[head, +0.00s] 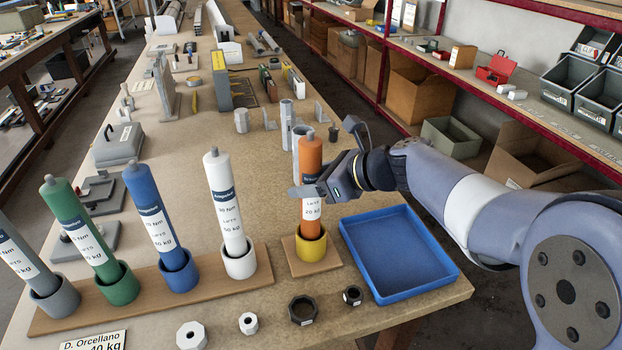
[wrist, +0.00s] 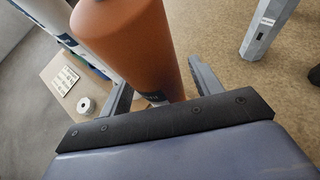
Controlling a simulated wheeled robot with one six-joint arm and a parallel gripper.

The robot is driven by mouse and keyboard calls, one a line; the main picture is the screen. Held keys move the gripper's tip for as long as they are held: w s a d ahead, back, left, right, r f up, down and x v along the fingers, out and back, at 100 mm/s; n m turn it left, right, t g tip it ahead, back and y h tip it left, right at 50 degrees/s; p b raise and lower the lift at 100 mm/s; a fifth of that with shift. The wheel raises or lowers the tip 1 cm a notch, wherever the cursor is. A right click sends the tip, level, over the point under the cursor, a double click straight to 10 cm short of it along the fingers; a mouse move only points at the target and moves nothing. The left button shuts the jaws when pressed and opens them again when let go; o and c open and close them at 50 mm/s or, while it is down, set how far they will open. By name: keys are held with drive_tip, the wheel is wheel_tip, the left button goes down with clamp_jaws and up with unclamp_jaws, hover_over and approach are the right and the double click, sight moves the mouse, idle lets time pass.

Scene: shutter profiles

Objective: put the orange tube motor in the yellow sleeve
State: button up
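The orange tube motor (head: 311,165) stands upright with its lower end inside the yellow sleeve (head: 310,249), which sits on a small wooden base. My gripper (head: 303,191) is at the tube's upper half, coming from the right, with one finger across the front of its label. In the wrist view my two fingers (wrist: 160,72) lie on either side of the orange tube (wrist: 135,45). A narrow gap shows between the tube and the right finger, and the left finger is very close to the tube. The sleeve is hidden in the wrist view.
A wooden rack (head: 205,291) to the left holds white, blue, green and grey tubes in matching sleeves. An empty blue tray (head: 398,250) is close on the right. Hex nuts lie in front. Grey profiles (head: 287,122) stand just behind the orange tube.

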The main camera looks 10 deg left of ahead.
drive_tip(key=shift+r, duration=0.25)
drive_tip(key=v, duration=1.2)
drive_tip(key=shift+r+p, duration=0.3)
drive_tip(key=x, duration=1.2)
drive_tip(key=shift+f, duration=0.4)
drive_tip(key=shift+f+b, duration=0.3)
drive_tip(key=shift+b, duration=0.1)
drive_tip(key=shift+r+p, duration=0.3)
drive_tip(key=shift+r, duration=0.25)
